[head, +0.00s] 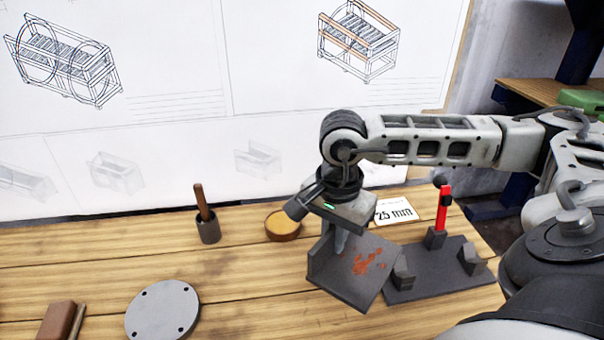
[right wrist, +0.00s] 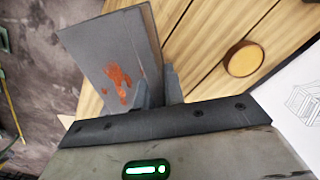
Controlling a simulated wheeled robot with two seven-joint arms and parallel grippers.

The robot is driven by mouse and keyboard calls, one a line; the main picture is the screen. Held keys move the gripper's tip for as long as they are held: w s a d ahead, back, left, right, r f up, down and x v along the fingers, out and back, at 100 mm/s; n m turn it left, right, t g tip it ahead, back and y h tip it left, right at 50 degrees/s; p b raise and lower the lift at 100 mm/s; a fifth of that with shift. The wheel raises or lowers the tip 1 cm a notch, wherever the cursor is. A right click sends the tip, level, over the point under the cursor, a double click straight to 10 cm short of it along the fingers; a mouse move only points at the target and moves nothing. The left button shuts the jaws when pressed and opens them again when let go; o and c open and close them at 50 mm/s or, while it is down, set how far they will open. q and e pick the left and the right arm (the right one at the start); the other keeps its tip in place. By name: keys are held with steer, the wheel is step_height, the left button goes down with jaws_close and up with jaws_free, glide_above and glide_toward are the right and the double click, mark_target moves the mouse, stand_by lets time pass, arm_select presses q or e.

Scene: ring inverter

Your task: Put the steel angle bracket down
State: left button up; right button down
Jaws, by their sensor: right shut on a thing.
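The steel angle bracket (head: 349,283) is a dark grey L-shaped piece with orange rust-like marks on its broad face. My right gripper (head: 341,240) is shut on it and holds it tilted over the front right of the wooden bench. In the head view it overlaps the left edge of a dark fixture; I cannot tell whether it touches the fixture or bench. In the right wrist view the bracket (right wrist: 100,62) stands out beyond the fingers of the gripper (right wrist: 158,90), which hide part of its edge. My left gripper is not in view.
The fixture (head: 430,287) has blocks and a red upright handle (head: 441,207). A "25 mm" card (head: 400,211) lies behind it. A yellow-topped round dish (head: 283,225), a holder with a stick (head: 208,230), and a holed disc (head: 163,309) stand left. Bench between disc and bracket is clear.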

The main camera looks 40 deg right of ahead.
steer(key=w+a+f, duration=0.2)
steer(key=w+a, duration=0.1)
steer(key=w+a+f+p, duration=0.1)
steer(key=w+a+f, duration=0.5)
steer(key=shift+w, duration=0.15)
steer(key=shift+w+a+f, duration=0.25)
steer(key=shift+a+f, duration=0.05)
steer(key=shift+f, duration=0.25)
steer(key=shift+w+a+f+p, duration=0.1)
steer(key=shift+f+p, duration=0.4)
steer(key=shift+f, duration=1.05)
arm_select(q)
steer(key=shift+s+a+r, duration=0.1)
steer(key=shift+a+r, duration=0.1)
arm_select(e)
steer(key=shift+f, duration=0.1)
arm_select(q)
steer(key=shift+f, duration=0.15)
arm_select(e)
steer(key=shift+f, duration=0.15)
steer(key=c, duration=1.7)
jaws_free()
steer(key=shift+f, duration=0.2)
steer(key=shift+o, duration=1)
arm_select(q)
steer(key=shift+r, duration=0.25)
